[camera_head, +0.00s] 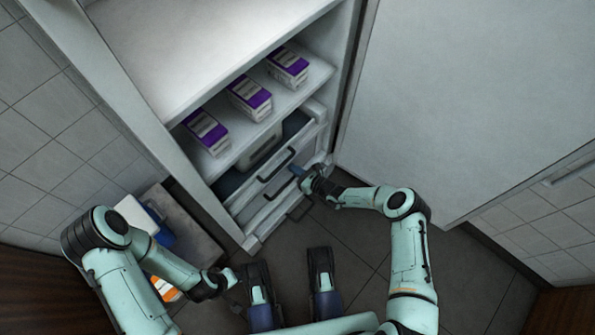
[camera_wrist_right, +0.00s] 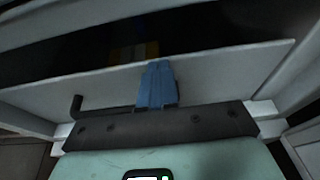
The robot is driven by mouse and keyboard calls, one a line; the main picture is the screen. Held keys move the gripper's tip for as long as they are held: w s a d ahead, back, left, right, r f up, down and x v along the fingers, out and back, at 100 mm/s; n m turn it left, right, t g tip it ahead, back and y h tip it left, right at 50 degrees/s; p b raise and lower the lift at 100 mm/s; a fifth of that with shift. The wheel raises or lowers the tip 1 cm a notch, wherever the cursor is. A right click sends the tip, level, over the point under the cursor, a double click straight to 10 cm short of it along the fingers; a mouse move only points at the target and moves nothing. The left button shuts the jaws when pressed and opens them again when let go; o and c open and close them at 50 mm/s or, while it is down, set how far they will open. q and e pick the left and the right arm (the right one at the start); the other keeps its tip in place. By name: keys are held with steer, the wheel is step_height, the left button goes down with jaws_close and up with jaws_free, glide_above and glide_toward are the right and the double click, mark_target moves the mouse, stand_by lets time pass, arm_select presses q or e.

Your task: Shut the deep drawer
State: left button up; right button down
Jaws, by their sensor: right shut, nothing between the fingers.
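In the head view a white cabinet holds a stack of drawers with dark handles. The upper drawer (camera_head: 262,183) stands open, with a dark interior and a pale container inside. Other drawer fronts sit below it; I cannot tell which one is the deep drawer. My right gripper (camera_head: 298,170) is at the right part of the drawer fronts. In the right wrist view its blue fingers (camera_wrist_right: 157,86) are shut and empty, close against a pale drawer front (camera_wrist_right: 215,88); contact is unclear. A dark handle (camera_wrist_right: 100,105) is left of them. My left gripper (camera_head: 232,280) is low, away from the drawers.
Several purple-and-white cartons, one of them a middle carton (camera_head: 249,97), stand on the shelf above the drawers. A large pale door or panel (camera_head: 460,90) is at the right. A grey surface with white and blue items (camera_head: 165,238) is at the left. Tiled floor (camera_head: 345,232) lies in front.

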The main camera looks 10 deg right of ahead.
arm_select(q)
steer(key=shift+w+a+f, duration=0.1)
steer(key=shift+a, duration=0.2)
arm_select(e)
steer(key=shift+w+a+r, duration=0.1)
steer(key=shift+w+a, duration=0.4)
steer(key=shift+w, duration=0.1)
steer(key=shift+w+r, duration=0.1)
